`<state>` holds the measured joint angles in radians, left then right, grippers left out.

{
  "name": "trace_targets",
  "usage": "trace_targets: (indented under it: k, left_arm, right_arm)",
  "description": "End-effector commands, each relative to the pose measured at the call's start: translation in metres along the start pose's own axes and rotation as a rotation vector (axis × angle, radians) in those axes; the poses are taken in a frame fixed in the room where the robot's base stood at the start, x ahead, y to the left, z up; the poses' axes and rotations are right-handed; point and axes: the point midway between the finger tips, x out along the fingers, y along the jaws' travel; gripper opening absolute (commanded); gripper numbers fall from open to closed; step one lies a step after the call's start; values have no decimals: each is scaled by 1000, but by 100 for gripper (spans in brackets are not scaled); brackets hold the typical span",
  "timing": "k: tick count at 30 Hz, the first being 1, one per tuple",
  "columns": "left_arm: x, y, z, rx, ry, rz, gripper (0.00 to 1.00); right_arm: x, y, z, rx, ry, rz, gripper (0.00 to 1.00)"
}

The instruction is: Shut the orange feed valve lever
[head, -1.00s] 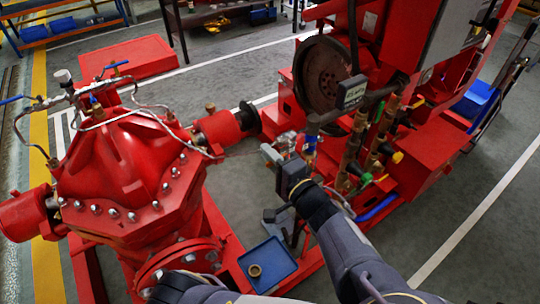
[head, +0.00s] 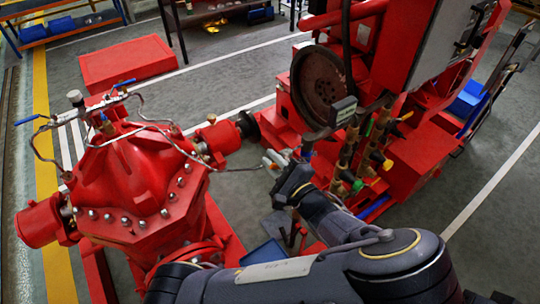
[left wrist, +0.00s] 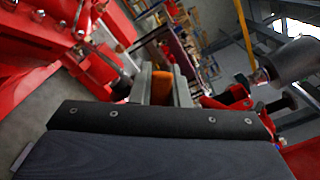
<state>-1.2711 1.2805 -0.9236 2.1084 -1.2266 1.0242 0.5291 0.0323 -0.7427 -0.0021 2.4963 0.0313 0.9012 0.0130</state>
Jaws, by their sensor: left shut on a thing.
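My left gripper (head: 272,160) is in front of the engine's pipework in the head view. Its grey fingers are closed. In the left wrist view, the left gripper (left wrist: 162,88) has an orange piece at its fingers, which looks like the orange feed valve lever (left wrist: 184,90). The gripper is shut on it. In the head view the lever is hidden by the gripper and wrist, so its angle to the pipe cannot be told. My right gripper is not in view.
Brass valves with coloured handles (head: 350,160) stand close right of my wrist. The red pump (head: 140,190) with thin pipes fills the left. A black flywheel (head: 322,85) stands behind. A blue tray (head: 268,252) is partly hidden by my arm. Open floor lies between pump and engine.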

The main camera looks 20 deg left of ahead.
Motion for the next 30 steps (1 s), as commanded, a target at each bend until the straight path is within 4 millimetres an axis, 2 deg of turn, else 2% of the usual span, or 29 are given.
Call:
trace_targets:
  k: [1, 12, 21, 30]
  left_arm:
    - [0, -8, 4, 46, 1, 1, 0]
    - [0, -30, -2, 395, 0, 1, 0]
    - [0, -44, -12, 655, 1, -1, 0]
    - [0, -50, -22, 827, 1, -1, 0]
  right_arm:
    - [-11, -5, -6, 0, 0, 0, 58]
    - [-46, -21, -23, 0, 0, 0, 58]
    - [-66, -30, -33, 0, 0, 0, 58]
    - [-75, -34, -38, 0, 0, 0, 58]
